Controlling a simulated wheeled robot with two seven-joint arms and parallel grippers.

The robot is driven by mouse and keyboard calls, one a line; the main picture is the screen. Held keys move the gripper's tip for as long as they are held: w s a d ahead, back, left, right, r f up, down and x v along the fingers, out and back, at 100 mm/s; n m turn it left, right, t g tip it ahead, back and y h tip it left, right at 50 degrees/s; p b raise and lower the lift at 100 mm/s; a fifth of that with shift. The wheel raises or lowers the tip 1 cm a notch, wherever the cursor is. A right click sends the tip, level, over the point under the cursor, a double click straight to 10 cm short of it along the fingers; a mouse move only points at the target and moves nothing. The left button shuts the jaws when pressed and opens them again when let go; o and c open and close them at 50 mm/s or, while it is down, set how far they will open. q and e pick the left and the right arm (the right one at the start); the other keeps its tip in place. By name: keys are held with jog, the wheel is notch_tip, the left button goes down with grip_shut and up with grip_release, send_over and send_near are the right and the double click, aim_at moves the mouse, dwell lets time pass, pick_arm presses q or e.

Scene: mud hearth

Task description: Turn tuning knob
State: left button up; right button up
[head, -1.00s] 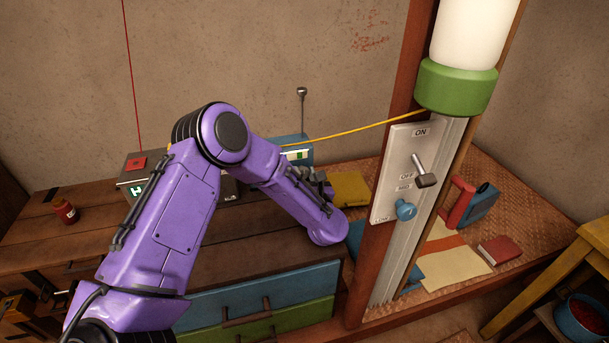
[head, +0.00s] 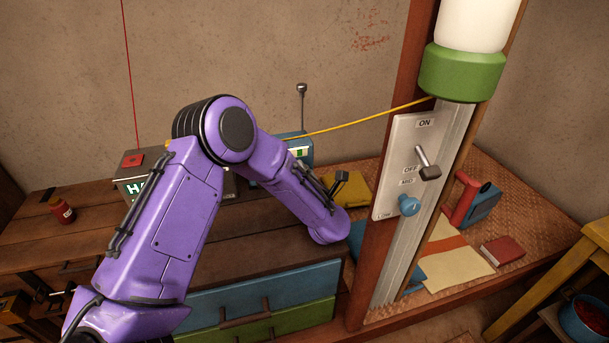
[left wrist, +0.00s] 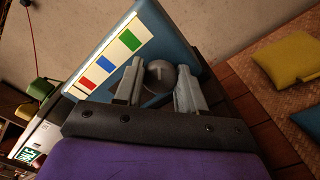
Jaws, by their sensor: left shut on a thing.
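The blue radio (head: 301,152) stands on the wooden bench, mostly behind my left arm in the head view. In the left wrist view, the radio (left wrist: 178,32) shows a pale dial strip with red, blue and green bars. Its tuning knob (left wrist: 160,77) is dark and round with a light mark on its face. My left gripper (left wrist: 159,88) has one finger on each side of the knob and is shut on it. In the head view the fingers are hidden behind my purple forearm; a dark wrist part (head: 342,181) shows. My right gripper is in neither view.
A post right of the arm carries a switch panel (head: 392,170) with a lever and a blue knob (head: 409,205). A yellow cord (head: 350,126) runs from the radio toward the post. A dark box with a green sign (head: 133,188) and a red jar (head: 64,211) stand left.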

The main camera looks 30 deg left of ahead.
pick_arm(q)
jog(key=m, duration=0.3)
jog(key=shift+m, duration=2.1)
jog(key=shift+f, duration=0.1)
jog(key=o, duration=1.1)
jog(key=shift+w+d, duration=0.1)
jog(key=shift+c, duration=0.2)
jog(key=shift+s+d, duration=0.25)
jog(key=shift+s, duration=0.05)
jog(key=b+v, duration=0.2)
jog(key=v, duration=0.4)
jog(key=shift+s+d, duration=0.15)
jog(key=shift+d, duration=0.2)
